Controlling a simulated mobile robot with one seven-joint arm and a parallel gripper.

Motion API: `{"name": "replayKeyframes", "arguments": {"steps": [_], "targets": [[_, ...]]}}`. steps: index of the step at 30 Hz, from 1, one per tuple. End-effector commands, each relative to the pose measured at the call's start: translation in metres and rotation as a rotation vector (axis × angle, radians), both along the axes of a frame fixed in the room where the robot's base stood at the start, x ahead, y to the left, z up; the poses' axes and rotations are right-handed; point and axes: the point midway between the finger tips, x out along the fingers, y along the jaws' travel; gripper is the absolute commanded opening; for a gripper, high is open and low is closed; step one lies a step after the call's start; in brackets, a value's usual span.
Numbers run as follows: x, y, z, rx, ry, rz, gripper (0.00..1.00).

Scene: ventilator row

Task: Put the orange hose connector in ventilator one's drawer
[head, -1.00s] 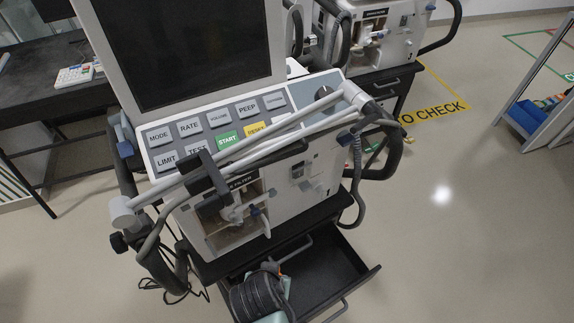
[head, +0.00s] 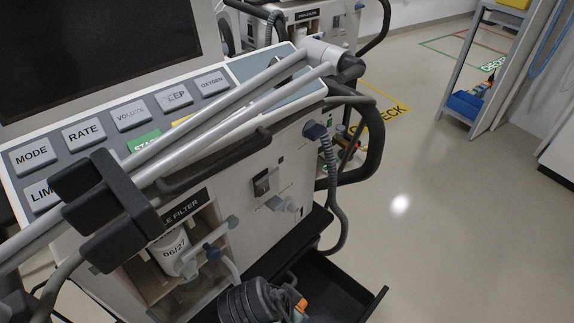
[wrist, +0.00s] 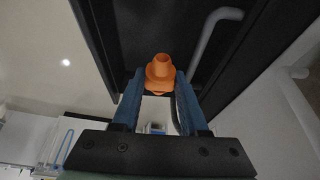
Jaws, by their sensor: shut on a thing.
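The orange hose connector (wrist: 160,70) is held between the blue fingers of my gripper (wrist: 158,98) in the wrist view. A small part of the connector (head: 301,305) also shows at the bottom of the head view, beside my dark wrist. Ventilator one (head: 290,150) stands large in front of me. Its black drawer (head: 372,304) is pulled open below the body, cut off by the lower frame edge. My gripper appears at the drawer's left part in the head view; its height over the drawer floor is unclear. The fingertips are hidden in the head view.
Grey hose arms (head: 220,115) and a black rail cross the ventilator's front. A corrugated hose (head: 331,170) hangs at its right side. A filter compartment (head: 185,245) sits above the drawer. Another ventilator (head: 300,25) stands behind.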

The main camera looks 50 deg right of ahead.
Motion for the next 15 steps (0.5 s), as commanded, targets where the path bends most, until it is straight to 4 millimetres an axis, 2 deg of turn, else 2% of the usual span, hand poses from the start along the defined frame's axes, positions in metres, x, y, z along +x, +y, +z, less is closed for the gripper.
{"name": "replayKeyframes", "arguments": {"steps": [1, 7, 10, 15], "targets": [[-0.001, 0.001, -0.022, 0.002, 0.005, 0.001, 0.0], [-0.001, 0.001, -0.074, 0.002, 0.004, 0.003, 0.0], [0.0, 0.001, -0.091, 0.001, 0.002, 0.003, 0.0], [0.0, 0.001, -0.103, 0.0, 0.0, 0.003, 0.0]]}}
